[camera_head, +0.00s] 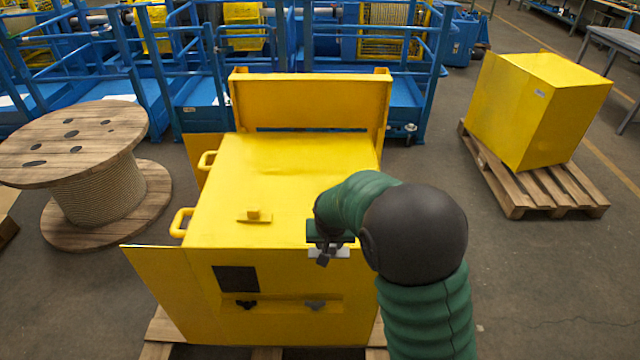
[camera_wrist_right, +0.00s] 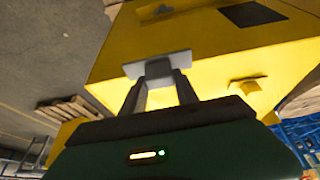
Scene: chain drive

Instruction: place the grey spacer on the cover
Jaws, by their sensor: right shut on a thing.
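The yellow cover (camera_head: 290,170) is the broad flat top of the yellow machine housing in the middle of the head view. The grey spacer is a small pale block (camera_head: 342,253) at the cover's front right edge; it shows more clearly in the right wrist view (camera_wrist_right: 158,66). My right gripper (camera_head: 323,250) is shut on the spacer, with both dark fingers (camera_wrist_right: 159,82) against it in the wrist view. I cannot tell whether the spacer touches the cover or hangs just above it. My forearm hides the cover's right front corner. My left gripper is not in view.
A yellow knob on a plate (camera_head: 254,215) sits on the cover, left of my gripper. Two yellow handles (camera_head: 182,222) line its left side. A raised yellow panel (camera_head: 310,103) stands behind. A wooden spool (camera_head: 95,180) and a yellow box on a pallet (camera_head: 535,110) flank the housing.

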